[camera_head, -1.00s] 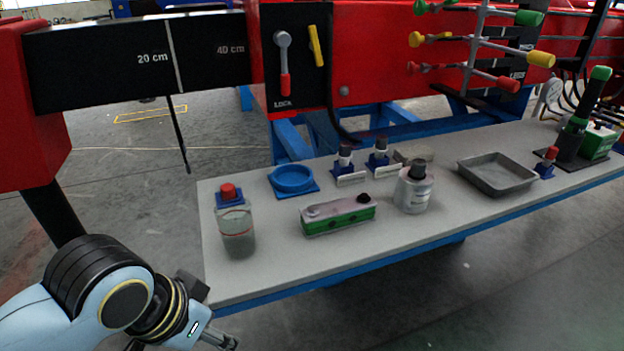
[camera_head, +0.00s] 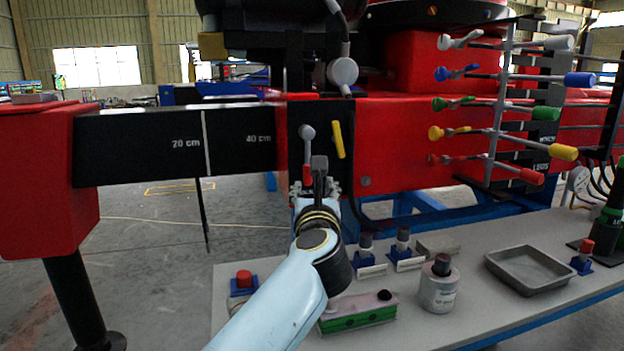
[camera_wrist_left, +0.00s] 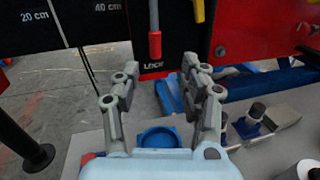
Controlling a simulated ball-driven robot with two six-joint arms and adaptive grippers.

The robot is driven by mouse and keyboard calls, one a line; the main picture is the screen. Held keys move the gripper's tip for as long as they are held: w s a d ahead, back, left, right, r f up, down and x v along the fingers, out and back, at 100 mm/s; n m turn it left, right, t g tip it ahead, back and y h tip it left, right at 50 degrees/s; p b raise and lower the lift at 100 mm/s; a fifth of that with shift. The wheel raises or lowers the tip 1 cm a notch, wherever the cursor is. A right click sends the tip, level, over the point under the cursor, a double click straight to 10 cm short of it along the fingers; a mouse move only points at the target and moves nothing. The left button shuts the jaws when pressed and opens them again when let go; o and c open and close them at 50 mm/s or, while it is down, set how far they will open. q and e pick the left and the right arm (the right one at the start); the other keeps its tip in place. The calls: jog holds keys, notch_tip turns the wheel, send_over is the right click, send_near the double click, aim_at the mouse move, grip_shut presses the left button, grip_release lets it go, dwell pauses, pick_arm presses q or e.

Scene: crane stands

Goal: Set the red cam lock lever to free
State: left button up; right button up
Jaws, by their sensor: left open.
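The cam lock lever has a grey pivot and shank with a red handle (camera_head: 307,174). It hangs straight down on a black panel on the red beam. In the left wrist view, the red handle (camera_wrist_left: 155,45) points down at the "LOCK" label. My left gripper (camera_head: 319,176) is raised in front of this panel and hides its lower part in the head view. In the left wrist view the gripper (camera_wrist_left: 160,70) is open and empty, its fingers spread below and either side of the handle, apart from it. My right gripper is not in view.
A yellow lever (camera_head: 338,139) sits just right of the red one. Several coloured valve levers (camera_head: 495,110) stand at right.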

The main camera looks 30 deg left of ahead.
aim_at(308, 175)
pick_arm(q)
jog(key=shift+n+g, duration=0.3)
jog(key=shift+n, duration=0.3)
jog(key=x, duration=1.1)
jog(key=shift+s+a+f+b, duration=0.1)
jog(key=shift+a+f+b, duration=0.15)
jog(key=shift+f+b, duration=0.1)
jog(key=shift+r, duration=0.1)
grip_shut()
